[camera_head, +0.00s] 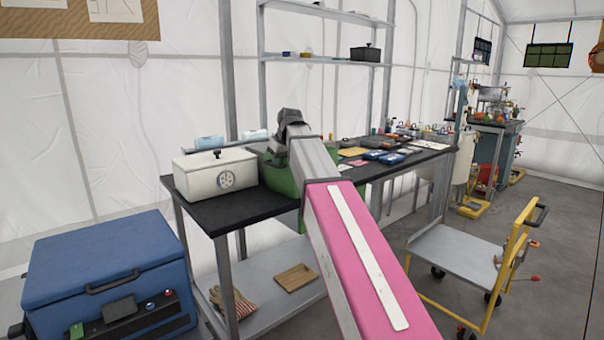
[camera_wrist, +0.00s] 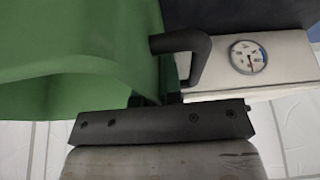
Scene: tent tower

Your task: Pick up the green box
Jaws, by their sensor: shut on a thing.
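The green box (camera_head: 281,176) is on or just above the black table, partly hidden behind my arm in the head view. In the wrist view the green box (camera_wrist: 80,60) fills the left side, close to the camera. A black curved handle (camera_wrist: 188,48) shows at its right edge. My gripper (camera_wrist: 168,98) is shut on the green box near this handle. The fingertips are mostly hidden, so the exact grip point is unclear. I cannot tell whether the box is clear of the tabletop.
A white box with a round gauge (camera_head: 216,174) stands close to the left of the green box. Flat blue and yellow items lie on the table to the right. A blue cooler (camera_head: 105,265) is at front left, and a yellow-handled cart (camera_head: 460,247) at right.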

